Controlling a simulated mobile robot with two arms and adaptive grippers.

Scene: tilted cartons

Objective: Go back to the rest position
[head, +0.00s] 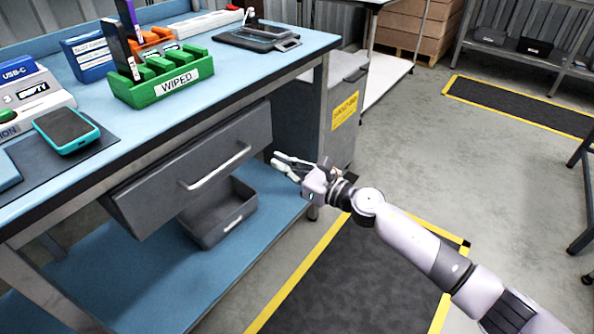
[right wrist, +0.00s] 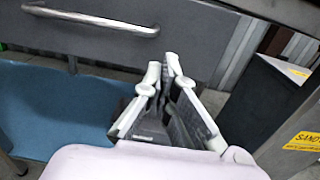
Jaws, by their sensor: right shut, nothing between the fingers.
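My right gripper (head: 275,164) is shut and empty. It is in front of the right end of the bench, just right of the grey drawer (head: 150,192). In the right wrist view, the tips of the right gripper (right wrist: 165,62) are close together, with the drawer's metal handle (right wrist: 95,18) up and to the left. The fingers look apart from the handle. My left gripper is not in view.
The blue workbench (head: 235,80) carries a green rack (head: 165,95) marked WIPED and a teal-edged device (head: 66,130). A grey bin (head: 222,215) sits on the lower shelf. A cabinet with a yellow label (head: 345,110) stands behind the gripper.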

